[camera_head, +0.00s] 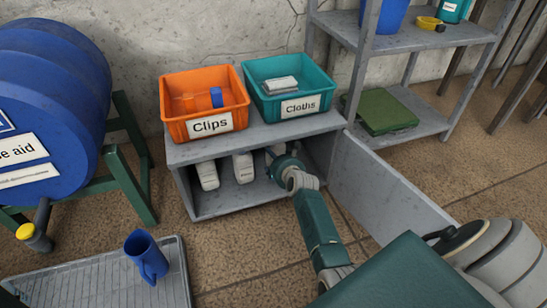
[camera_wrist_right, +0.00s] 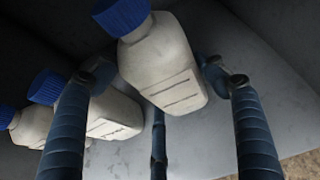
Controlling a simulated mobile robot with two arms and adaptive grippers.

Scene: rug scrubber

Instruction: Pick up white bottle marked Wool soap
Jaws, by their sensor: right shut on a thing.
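Several white bottles stand in the low grey cabinet. Two are clear in the head view, a left bottle (camera_head: 207,173) and a middle bottle (camera_head: 243,168). My right gripper (camera_head: 283,162) reaches into the cabinet's right part and partly hides a third bottle (camera_head: 271,151). In the right wrist view, that blue-capped bottle (camera_wrist_right: 165,68) lies between the fingers of my right gripper (camera_wrist_right: 156,75), which is shut on it. Its label lines are too small to read. Two more blue-capped bottles (camera_wrist_right: 108,112) (camera_wrist_right: 32,124) sit to its left. My left gripper is out of view.
The cabinet (camera_head: 240,200) has its door (camera_head: 385,185) swung open on the right, beside my right arm. An orange Clips bin (camera_head: 203,105) and a teal Cloths bin (camera_head: 290,88) stand on top.

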